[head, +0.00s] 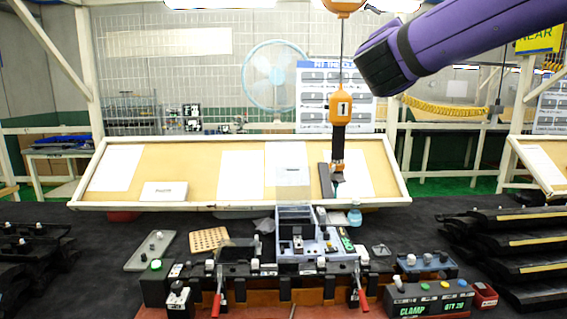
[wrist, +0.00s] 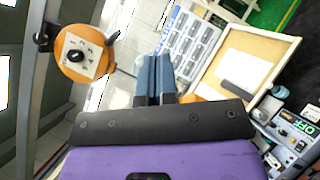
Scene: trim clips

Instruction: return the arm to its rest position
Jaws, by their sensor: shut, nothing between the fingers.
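My purple arm enters the head view from the upper right, raised above the bench, its black end to the right of the hanging orange tool. The fingers cannot be made out there. In the wrist view my gripper (wrist: 155,80) shows two blue fingers side by side, closed together with nothing between them. They stand clear of any surface, with the poster and the tilted board beyond them.
An orange tool marked 1 (head: 340,106) hangs on a cable close left of my arm. A tilted board (head: 225,176) stands behind the clamp fixture (head: 255,268). Black stacked racks (head: 515,245) stand right. Space above the bench's left half looks free.

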